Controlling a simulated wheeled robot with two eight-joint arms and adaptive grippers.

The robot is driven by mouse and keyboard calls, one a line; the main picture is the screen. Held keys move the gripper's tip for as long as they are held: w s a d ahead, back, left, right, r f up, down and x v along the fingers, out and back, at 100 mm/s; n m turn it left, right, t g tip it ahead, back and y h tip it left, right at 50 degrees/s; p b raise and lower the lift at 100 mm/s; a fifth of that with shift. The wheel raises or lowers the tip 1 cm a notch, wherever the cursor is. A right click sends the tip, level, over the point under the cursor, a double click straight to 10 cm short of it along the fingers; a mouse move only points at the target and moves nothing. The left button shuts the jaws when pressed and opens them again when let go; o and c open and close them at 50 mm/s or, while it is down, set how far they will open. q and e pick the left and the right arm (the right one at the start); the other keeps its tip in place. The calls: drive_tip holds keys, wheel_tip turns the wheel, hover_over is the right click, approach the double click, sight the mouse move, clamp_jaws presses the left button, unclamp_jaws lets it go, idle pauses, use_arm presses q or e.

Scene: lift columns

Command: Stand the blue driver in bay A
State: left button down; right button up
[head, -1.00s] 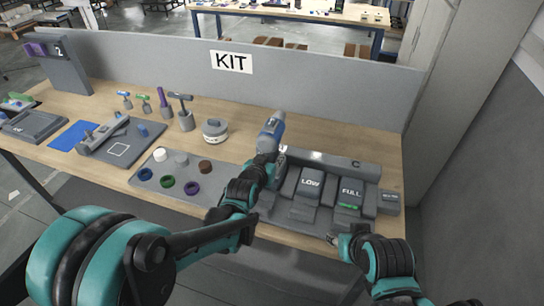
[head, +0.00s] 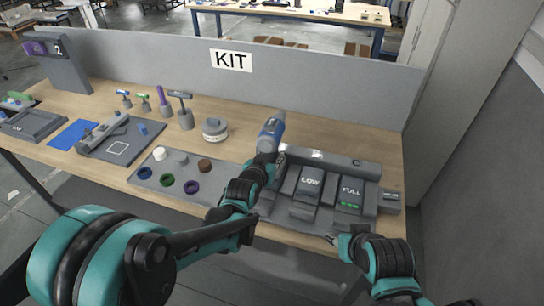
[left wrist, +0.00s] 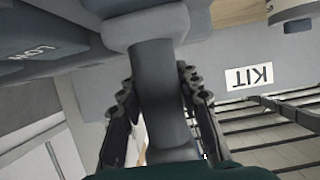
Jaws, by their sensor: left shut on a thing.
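The blue driver (head: 270,132) has a blue and grey body and stands roughly upright, slightly tilted in the picture, at the left end of the grey charger block (head: 330,160). My left gripper (head: 266,160) is shut on its lower part. In the left wrist view my left gripper's fingers (left wrist: 158,105) lie on both sides of the driver's dark grey handle (left wrist: 153,70). A letter C shows at the block's right end; I see no bay A label, and the driver's lower end is hidden by my gripper. My right gripper (head: 334,239) is at the table's front edge, its jaws too small to judge.
Sloped stands marked LOW (head: 311,182) and FULL (head: 349,192) are in front of the block. A round tin (head: 214,129), coloured rings on a grey mat (head: 140,175) and several upright tools are to the left. A grey partition (head: 330,90) with a KIT sign closes the back.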

use_arm(q)
drive_tip(key=c, duration=1)
unclamp_jaws()
drive_tip(key=shift+s, duration=0.1)
drive_tip(key=v, duration=1.2)
drive_tip(key=shift+a+r, duration=0.1)
drive_tip(key=s+a+f+n+g+y, duration=0.1)
drive_tip(key=s+a+f+g+y, duration=0.1)
drive_tip(key=s+a, duration=0.5)
drive_tip(key=s+a+f+n+g+y, duration=0.2)
drive_tip(key=s+a+f+g, duration=0.1)
drive_tip(key=s+a, duration=0.4)
drive_tip(key=s+g, duration=0.1)
drive_tip(key=s, duration=0.2)
drive_tip(key=shift+s+n, duration=0.3)
